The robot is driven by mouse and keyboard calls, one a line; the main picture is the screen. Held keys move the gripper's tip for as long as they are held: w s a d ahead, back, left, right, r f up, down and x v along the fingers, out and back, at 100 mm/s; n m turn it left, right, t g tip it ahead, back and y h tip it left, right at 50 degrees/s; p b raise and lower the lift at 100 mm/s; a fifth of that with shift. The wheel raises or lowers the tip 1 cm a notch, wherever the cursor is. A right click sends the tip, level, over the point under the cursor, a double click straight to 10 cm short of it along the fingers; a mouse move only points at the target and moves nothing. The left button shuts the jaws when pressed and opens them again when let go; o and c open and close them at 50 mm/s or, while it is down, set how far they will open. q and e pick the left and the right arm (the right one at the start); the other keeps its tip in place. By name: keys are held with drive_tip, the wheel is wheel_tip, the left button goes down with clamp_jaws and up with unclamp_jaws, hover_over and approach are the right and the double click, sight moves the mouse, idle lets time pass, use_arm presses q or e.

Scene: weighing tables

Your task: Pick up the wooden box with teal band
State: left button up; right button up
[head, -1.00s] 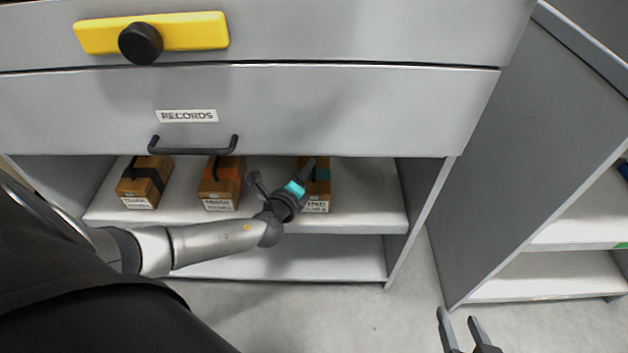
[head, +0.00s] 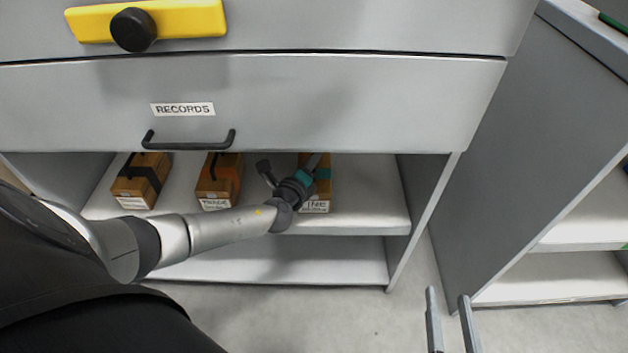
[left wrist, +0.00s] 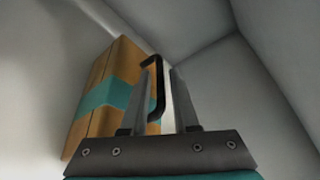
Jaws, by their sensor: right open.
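The wooden box with teal band (head: 323,188) stands on the upper open shelf below the drawer, rightmost of three boxes. My left gripper (head: 289,167) is at its left and front, partly covering it in the head view. In the left wrist view the box (left wrist: 95,108) is left of the fingers, and its dark handle (left wrist: 158,90) lies between the two spread fingers of the left gripper (left wrist: 160,75). I cannot tell whether they touch the handle. My right gripper (head: 447,297) is open and empty over the floor, right of the cabinet.
The RECORDS drawer (head: 330,105) is shut above, with a black handle (head: 190,146). A second cabinet (head: 520,160) stands right.

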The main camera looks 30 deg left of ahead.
use_arm(q)
drive_tip(key=shift+b+x, duration=0.3)
drive_tip(key=shift+x, duration=0.5)
use_arm(e)
drive_tip(key=shift+s+a+r+t+y, duration=0.3)
drive_tip(key=shift+s+r+t, duration=0.15)
drive_tip(key=shift+t, duration=0.25)
use_arm(q)
clamp_jaws()
use_arm(e)
drive_tip(key=shift+w, duration=0.1)
idle(0.4)
